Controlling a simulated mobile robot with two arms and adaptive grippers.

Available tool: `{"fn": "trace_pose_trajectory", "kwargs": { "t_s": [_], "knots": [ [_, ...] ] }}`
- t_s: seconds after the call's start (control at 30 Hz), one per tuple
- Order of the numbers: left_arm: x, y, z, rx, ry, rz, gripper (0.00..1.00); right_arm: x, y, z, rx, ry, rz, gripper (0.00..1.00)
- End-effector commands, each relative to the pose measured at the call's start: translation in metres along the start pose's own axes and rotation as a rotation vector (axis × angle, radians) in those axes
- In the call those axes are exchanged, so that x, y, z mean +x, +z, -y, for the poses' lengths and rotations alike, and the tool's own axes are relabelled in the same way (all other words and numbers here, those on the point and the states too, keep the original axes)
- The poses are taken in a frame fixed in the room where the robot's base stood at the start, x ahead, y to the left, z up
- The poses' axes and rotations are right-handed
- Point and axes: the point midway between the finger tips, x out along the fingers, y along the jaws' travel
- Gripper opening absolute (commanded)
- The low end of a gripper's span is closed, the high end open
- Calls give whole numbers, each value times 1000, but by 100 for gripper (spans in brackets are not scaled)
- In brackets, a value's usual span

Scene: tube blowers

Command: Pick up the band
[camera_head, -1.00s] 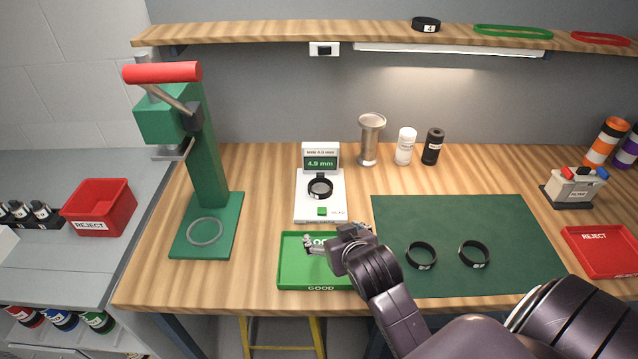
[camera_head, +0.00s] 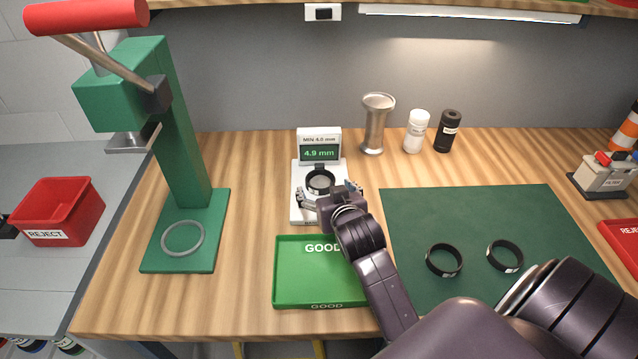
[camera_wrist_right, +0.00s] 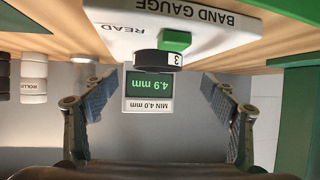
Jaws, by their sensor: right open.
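In the right wrist view the band (camera_wrist_right: 157,64) shows a white tag with a 3, close to the green button. My right gripper (camera_head: 330,188) is open and empty just in front of the band, hiding part of the gauge. In its wrist view the fingers are spread wide (camera_wrist_right: 158,97), one to each side of the band, with no contact visible. My left gripper is not in view.
The green GOOD tray (camera_head: 300,277) lies below the gauge, partly under my right arm. Two more black bands (camera_head: 444,260) (camera_head: 505,256) lie on the dark green mat (camera_head: 460,215). A green press (camera_head: 180,140) stands left; a metal cup (camera_head: 376,124) and two bottles stand behind.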

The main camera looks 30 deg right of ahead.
Motion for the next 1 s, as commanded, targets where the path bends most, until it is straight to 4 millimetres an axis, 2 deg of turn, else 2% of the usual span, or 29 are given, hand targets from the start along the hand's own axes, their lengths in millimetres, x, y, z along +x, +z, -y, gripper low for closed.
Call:
{"fn": "trace_pose_trajectory", "kwargs": {
  "t_s": [0.27, 0.6, 0.9, 1.0],
  "knots": [
    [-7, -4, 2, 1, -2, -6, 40, 21, -2, -2, -1, 1, 2, 78],
    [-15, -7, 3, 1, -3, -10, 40, 61, 0, -4, 0, 1, 1, 78],
    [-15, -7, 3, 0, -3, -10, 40, 65, 1, -4, 0, 0, 1, 78],
    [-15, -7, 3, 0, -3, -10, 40, 64, 1, -4, 0, 0, 1, 68]
  ]
}}
